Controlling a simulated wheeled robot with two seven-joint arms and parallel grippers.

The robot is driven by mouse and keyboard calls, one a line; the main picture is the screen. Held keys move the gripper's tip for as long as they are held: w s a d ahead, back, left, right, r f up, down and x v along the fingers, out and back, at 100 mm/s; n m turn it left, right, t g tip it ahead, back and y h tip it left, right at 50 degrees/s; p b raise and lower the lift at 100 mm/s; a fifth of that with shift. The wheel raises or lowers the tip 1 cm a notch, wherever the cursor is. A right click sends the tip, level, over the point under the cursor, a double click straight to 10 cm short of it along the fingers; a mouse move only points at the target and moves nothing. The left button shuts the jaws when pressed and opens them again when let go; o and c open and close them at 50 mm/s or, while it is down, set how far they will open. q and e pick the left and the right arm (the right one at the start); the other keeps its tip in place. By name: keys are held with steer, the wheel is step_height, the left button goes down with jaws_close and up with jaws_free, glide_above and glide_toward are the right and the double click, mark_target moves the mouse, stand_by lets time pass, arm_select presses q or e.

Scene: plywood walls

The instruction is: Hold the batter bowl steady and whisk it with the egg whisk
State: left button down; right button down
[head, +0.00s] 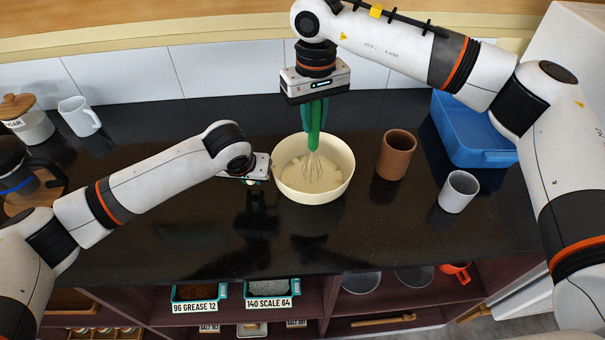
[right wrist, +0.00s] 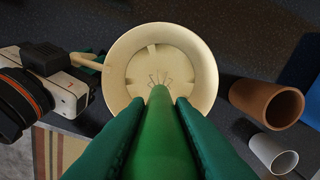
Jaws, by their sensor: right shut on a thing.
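The cream batter bowl (head: 335,189) stands upright on the dark counter. Pale batter shows inside it in the right wrist view (right wrist: 208,62). My right gripper (head: 315,122) points down above the bowl, shut on the green handle of the egg whisk (head: 314,140). The whisk is upright, its wire end inside the bowl; in the right wrist view the handle (right wrist: 160,135) runs between the green fingers. My left gripper (head: 262,180) is at the bowl's left side, around its cream handle (right wrist: 92,63). Whether its fingers are closed on the handle is unclear.
A brown cup (head: 396,158), a white cup (head: 459,192) and a blue tub (head: 470,140) stand right of the bowl. A white mug (head: 79,116) and a lidded jar (head: 27,122) stand far left. The counter in front of the bowl is clear.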

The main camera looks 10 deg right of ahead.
steer(key=shift+r, duration=4.3)
steer(key=shift+r, duration=1.9)
arm_select(q)
steer(key=c, duration=1.2)
jaws_free()
steer(key=shift+o, duration=0.2)
steer(key=shift+r, duration=0.1)
steer(key=v, duration=1.2)
